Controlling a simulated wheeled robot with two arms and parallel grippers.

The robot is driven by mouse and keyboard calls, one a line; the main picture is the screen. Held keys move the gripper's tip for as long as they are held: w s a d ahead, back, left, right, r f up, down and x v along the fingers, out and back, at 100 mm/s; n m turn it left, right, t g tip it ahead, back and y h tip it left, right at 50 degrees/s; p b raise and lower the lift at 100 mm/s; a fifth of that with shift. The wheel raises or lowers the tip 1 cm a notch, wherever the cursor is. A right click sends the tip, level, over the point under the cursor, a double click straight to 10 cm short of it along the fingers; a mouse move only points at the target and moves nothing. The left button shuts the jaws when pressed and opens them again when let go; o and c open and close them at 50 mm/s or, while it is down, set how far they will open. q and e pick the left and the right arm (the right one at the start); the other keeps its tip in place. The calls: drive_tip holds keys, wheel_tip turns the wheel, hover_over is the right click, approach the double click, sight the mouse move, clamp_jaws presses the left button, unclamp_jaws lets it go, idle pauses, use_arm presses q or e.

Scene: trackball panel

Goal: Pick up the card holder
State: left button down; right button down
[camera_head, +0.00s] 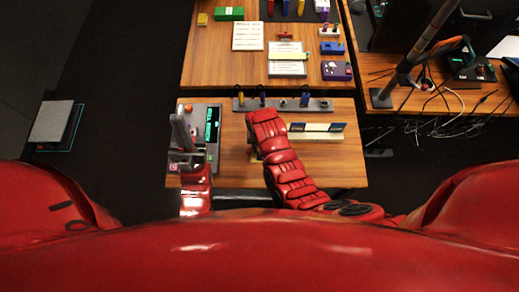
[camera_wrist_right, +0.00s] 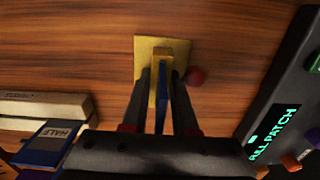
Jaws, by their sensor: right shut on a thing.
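A gold stand (camera_wrist_right: 147,46) with a flat base and a gold upright shows in the right wrist view; it looks like the card holder. A thin blue piece (camera_wrist_right: 163,88) stands against its upright. My right gripper (camera_wrist_right: 162,85) has its dark fingers on either side of the upright and is shut on it. I cannot tell whether the base touches the table. In the head view my red right arm covers most of the stand. My left gripper (camera_head: 184,140) is above the device at the table's left; its jaw opening is unclear.
A grey device with a green-lit screen (camera_head: 211,124) lies at the left of the near wooden table. A cream rack with blue and yellow cards (camera_head: 316,127) is to the right. A grey rail (camera_head: 283,104) with several tools crosses behind. Bare wood (camera_head: 335,165) shows at right.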

drive_tip(key=shift+r, duration=0.1)
drive_tip(key=shift+r+b, duration=0.6)
drive_tip(key=shift+r, duration=0.2)
wheel_tip(320, 180, up, 3)
drive_tip(key=shift+w+f+b, duration=0.1)
drive_tip(key=shift+f+b, duration=0.1)
drive_tip(key=shift+b, duration=0.45)
wheel_tip(320, 180, up, 5)
drive_tip(key=p, duration=0.2)
drive_tip(key=shift+r+p, duration=0.1)
drive_tip(key=shift+p, duration=0.25)
drive_tip(key=shift+r, duration=0.3)
drive_tip(key=shift+f, duration=0.1)
drive_tip(key=shift+f+b, duration=2.7)
drive_tip(key=shift+f, duration=2)
drive_tip(key=shift+f, duration=0.3)
